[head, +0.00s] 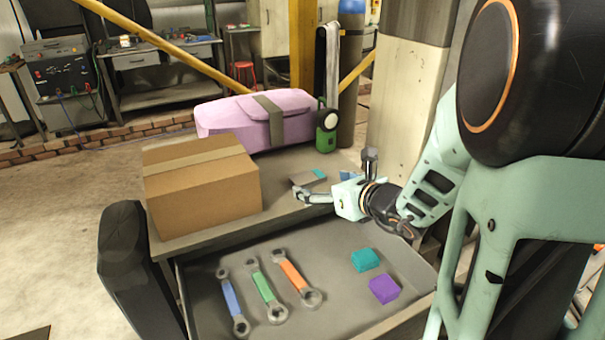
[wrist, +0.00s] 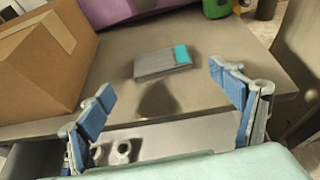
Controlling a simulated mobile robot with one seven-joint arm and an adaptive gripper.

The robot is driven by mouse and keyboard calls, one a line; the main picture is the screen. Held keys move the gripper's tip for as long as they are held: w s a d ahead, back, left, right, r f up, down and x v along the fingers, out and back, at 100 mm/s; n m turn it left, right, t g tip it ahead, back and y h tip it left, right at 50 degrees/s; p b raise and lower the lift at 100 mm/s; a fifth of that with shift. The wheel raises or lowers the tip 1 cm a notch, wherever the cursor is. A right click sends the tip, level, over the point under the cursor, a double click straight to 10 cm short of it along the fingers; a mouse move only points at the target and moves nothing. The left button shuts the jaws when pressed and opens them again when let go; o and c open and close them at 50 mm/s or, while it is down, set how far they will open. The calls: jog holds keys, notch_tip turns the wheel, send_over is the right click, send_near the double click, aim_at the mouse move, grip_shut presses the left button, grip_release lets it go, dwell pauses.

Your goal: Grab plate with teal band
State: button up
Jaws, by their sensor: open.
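The plate with the teal band (wrist: 155,65) is a small flat grey block with a teal stripe at its right end. It lies flat on the grey tabletop, and in the head view it is partly hidden behind my gripper (head: 333,178). In the wrist view my gripper (wrist: 165,115) is open, with blue-padded fingers wide apart at left and right. The plate lies beyond the fingertips, roughly centred between them, and nothing is held.
A cardboard box (head: 202,185) stands left of the plate. A pink case (head: 258,120) and a green lantern (head: 327,130) stand behind. The open drawer (head: 335,240) in front holds three wrenches (head: 268,287), a teal block (head: 365,260) and a purple block (head: 384,289).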

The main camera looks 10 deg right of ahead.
aim_at(307, 176)
jog(key=shift+x, duration=2.7)
jog(key=shift+d+r, duration=0.15)
jog(key=shift+r, duration=0.1)
jog(key=shift+c, duration=0.7)
jog(key=shift+w+r, duration=0.1)
jog(key=c, duration=1.6)
